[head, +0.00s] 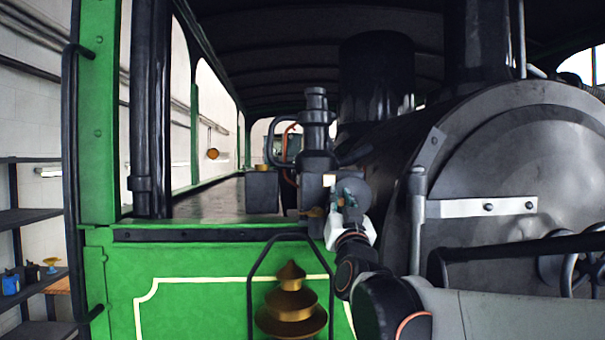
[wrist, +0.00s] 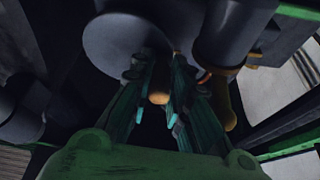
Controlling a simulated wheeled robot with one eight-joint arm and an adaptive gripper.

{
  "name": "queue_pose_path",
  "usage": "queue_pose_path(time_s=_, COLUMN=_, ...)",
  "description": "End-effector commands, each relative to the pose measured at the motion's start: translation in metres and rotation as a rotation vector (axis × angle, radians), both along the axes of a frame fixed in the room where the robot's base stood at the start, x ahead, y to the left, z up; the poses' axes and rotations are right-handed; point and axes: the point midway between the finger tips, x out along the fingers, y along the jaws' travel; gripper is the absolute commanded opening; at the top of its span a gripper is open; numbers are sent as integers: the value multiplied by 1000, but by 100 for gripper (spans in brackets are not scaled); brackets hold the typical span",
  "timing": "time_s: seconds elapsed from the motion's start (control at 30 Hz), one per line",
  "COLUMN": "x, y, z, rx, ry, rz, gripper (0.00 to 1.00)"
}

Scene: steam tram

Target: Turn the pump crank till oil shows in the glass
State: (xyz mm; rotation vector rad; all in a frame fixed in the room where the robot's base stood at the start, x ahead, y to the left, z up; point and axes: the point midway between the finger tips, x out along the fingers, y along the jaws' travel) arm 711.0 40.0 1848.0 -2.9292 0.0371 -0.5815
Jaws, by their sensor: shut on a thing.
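The pump is a dark block (head: 313,190) on the ledge beside the boiler, with a round grey crank disc (head: 352,187) on its near side. The disc (wrist: 125,40) fills the upper middle of the wrist view. A small tan crank knob (wrist: 159,98) stands out below it. My gripper (head: 345,200) is at the disc in the head view. In the wrist view its teal fingers (wrist: 160,100) are closed around the knob. A small pale patch (head: 329,180) beside the disc may be the glass; I cannot make out oil in it.
A brass fitting (wrist: 222,105) hangs close right of my fingers. The boiler front (head: 520,170) stands right of my arm. A green side panel (head: 190,290) and a tiered brass lamp or bell (head: 290,312) are below. Shelves (head: 35,215) stand far left.

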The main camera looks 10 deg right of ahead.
Motion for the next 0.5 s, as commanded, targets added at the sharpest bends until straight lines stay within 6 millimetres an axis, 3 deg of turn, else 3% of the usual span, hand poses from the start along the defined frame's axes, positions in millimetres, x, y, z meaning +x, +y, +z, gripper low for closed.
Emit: queue_pose_path(time_s=0.5, x=0, y=-6, z=35, rx=-2, ry=-1, rz=2, gripper=4)
